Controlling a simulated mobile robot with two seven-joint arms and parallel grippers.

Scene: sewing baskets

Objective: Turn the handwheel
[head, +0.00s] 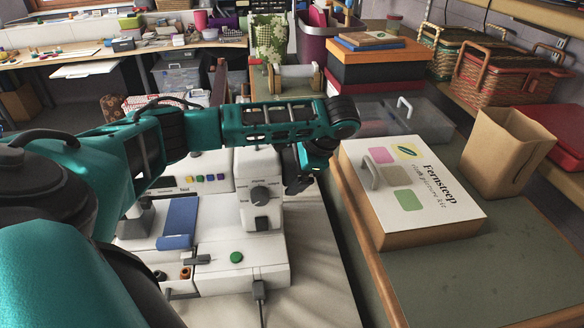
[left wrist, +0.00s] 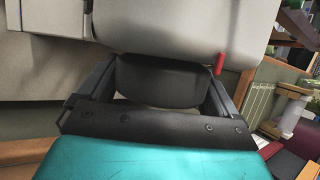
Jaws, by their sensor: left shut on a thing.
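A white sewing machine (head: 215,275) stands on the table in the head view, with a dark dial, small coloured buttons and a green button on its body. My left arm reaches across above it, and the left gripper (head: 300,182) is at the machine's right end. In the left wrist view the dark, rounded handwheel (left wrist: 160,80) sits between the two fingers of my left gripper (left wrist: 160,72), which is shut on it. The machine's pale body lies just beyond. In the head view my arm and gripper largely hide the handwheel. My right gripper is not in view.
A Fernsteep box (head: 415,205) lies right of the machine, with a brown paper bag (head: 500,150) beyond it. A clear lidded container (head: 390,120) and stacked orange and dark boxes (head: 375,65) stand behind. The dark mat at front right is clear.

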